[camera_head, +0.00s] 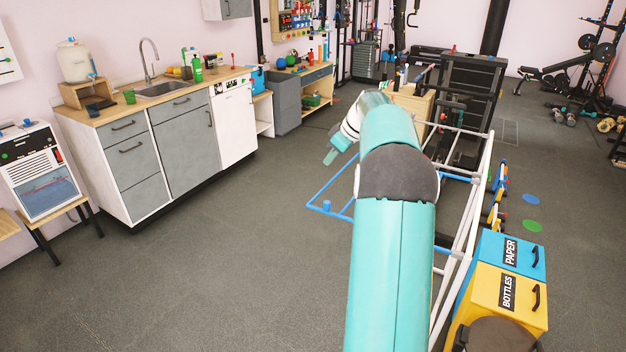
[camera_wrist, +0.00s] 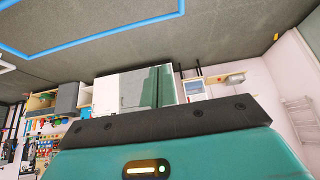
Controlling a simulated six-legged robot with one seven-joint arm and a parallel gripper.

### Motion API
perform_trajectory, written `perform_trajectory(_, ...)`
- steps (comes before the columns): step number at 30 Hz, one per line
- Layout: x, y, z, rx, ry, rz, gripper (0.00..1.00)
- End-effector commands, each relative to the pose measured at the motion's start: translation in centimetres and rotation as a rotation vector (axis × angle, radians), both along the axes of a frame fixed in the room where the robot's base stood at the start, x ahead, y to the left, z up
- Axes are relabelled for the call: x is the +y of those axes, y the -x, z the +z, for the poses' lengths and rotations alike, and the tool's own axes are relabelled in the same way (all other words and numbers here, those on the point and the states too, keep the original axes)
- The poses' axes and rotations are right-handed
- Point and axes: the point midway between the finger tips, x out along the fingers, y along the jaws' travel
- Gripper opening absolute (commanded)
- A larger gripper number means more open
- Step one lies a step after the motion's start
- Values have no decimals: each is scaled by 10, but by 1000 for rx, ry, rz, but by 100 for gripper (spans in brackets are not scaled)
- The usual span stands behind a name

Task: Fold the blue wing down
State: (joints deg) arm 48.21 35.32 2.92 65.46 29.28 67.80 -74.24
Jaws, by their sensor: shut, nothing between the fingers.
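The blue wing (camera_head: 326,207) is a thin blue bar frame on the left side of a white drying rack (camera_head: 484,190). It sticks out to the left over the floor, and my arm hides part of it. In the wrist view, blue bars of the wing (camera_wrist: 107,34) cross the top left. My gripper (camera_head: 331,156) is shut and empty, above and near the far side of the wing, apart from it as far as I can tell. Its teal fingers (camera_wrist: 157,86) show in the middle of the wrist view.
A kitchen counter (camera_head: 150,104) with grey cabinets runs along the left wall. Blue and yellow bins (camera_head: 508,280) stand at the lower right, close to the rack. The floor left of the wing is clear.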

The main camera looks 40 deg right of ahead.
Motion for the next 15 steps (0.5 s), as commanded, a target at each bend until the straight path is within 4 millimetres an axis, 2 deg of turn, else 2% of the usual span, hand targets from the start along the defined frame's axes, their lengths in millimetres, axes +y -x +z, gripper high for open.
perform_trajectory(5,3,-9,-21,3,-5,-3,0)
perform_trajectory(15,16,-43,-78,3,-4,-2,0)
